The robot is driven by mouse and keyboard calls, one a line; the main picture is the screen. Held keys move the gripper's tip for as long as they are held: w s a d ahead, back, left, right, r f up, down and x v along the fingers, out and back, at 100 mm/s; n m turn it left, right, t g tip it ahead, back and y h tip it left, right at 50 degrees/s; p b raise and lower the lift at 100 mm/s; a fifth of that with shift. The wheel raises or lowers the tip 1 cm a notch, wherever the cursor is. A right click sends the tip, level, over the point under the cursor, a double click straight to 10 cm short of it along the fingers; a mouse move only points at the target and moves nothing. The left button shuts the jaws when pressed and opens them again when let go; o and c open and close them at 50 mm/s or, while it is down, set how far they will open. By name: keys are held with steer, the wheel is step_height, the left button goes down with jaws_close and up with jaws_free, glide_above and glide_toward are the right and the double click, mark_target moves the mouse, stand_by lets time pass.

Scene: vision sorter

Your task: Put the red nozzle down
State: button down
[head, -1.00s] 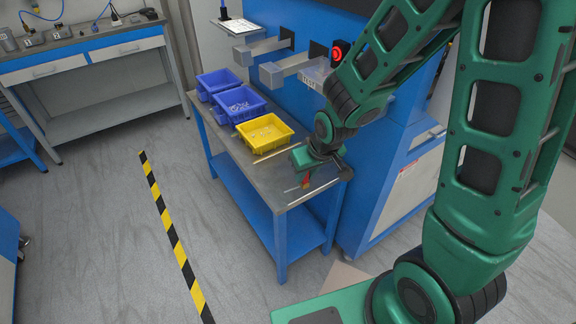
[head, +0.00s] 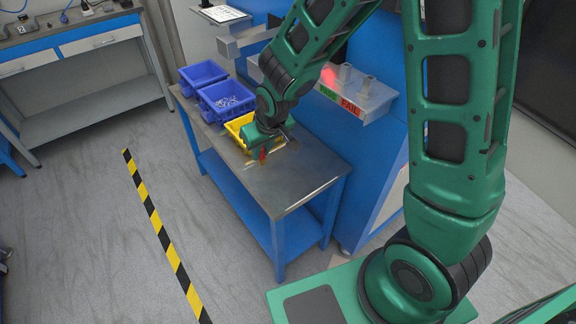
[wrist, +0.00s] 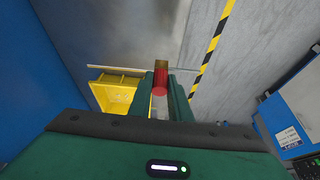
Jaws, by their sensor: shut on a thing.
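The red nozzle (wrist: 160,80) is held between the fingers of my gripper (wrist: 161,88) in the wrist view. It has a red body and a brass-coloured end pointing away from the gripper. In the head view my gripper (head: 264,152) is over the steel-topped table (head: 240,185), at the near side of the yellow bin, with the red nozzle (head: 263,155) showing as a small red spot below it. I cannot tell whether the nozzle touches the table top.
The yellow bin (head: 236,131) is partly hidden by my arm; it also shows in the wrist view (wrist: 112,97). Two blue bins (head: 226,101) stand behind it. A machine with a tray marked FAIL (head: 351,106) stands to the right. The table's front part is clear.

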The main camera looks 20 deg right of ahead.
steer(key=w+d+f, duration=0.2)
steer(key=d, duration=0.1)
steer(key=w+d+f, duration=0.1)
steer(key=d+f, duration=0.1)
steer(key=d, duration=0.1)
steer(key=w+d+f, duration=0.2)
steer(key=d, duration=0.1)
steer(key=shift+w+d+f, duration=0.1)
steer(key=shift+w+f, duration=0.15)
steer(key=shift+w, duration=0.1)
steer(key=shift+f, duration=2.1)
steer(key=c, duration=1.6)
jaws_free()
steer(key=shift+c, duration=0.2)
